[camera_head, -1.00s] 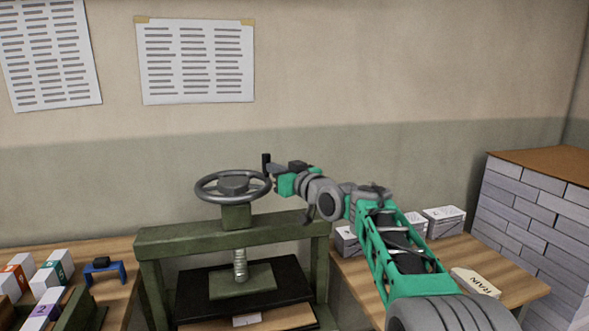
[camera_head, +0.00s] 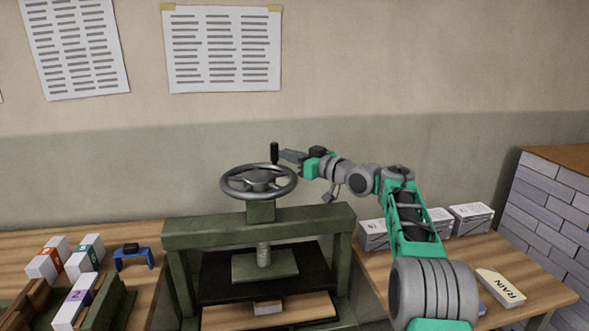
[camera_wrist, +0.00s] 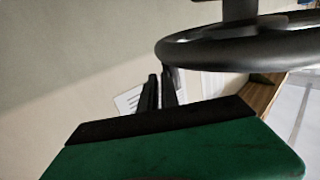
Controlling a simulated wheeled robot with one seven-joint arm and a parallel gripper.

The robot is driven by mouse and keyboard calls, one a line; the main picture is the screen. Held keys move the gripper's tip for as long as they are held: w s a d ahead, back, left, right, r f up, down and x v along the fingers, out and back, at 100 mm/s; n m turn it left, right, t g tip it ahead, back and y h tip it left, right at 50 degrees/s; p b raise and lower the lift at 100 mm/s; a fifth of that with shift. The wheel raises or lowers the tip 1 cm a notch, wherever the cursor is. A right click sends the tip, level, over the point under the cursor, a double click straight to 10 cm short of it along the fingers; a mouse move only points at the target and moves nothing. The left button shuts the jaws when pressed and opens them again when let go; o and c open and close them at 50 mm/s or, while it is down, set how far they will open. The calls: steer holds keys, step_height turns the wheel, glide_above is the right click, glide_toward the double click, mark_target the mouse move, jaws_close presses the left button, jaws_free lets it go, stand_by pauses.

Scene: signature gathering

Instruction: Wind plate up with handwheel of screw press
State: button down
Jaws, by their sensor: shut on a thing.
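The dark handwheel (camera_head: 258,193) sits level on top of the green screw press (camera_head: 190,238). Its upright black handle (camera_head: 274,152) is at the wheel's far side, slightly right of the hub. My gripper (camera_head: 281,155) is shut on this handle, reaching in from the right. In the wrist view the narrow dark fingers (camera_wrist: 160,91) are close together beside the wheel rim (camera_wrist: 230,52); the handle is hard to make out there. The threaded screw (camera_head: 263,255) runs down to a green block on the black plate (camera_head: 222,287). The plate hangs below the crossbeam with a gap under it.
Below the plate lies a wooden board (camera_head: 300,308) with a small pale block (camera_head: 268,307). Left table holds white boxes (camera_head: 85,255) and a blue stand (camera_head: 133,258). Right table holds wrapped packs (camera_head: 470,218) and a "RAIN" block (camera_head: 500,287). Brick-patterned stack stands far right.

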steer(key=shift+w+a, duration=0.2)
steer(key=shift+w, duration=0.3)
steer(key=shift+a, duration=0.1)
steer(key=s+d, duration=0.2)
steer(key=d, duration=0.4)
steer(key=s+d+b, duration=0.1)
steer(key=s+d, duration=0.1)
steer(key=d, duration=0.5)
steer(key=shift+s+d, duration=0.2)
steer(key=shift+s, duration=0.1)
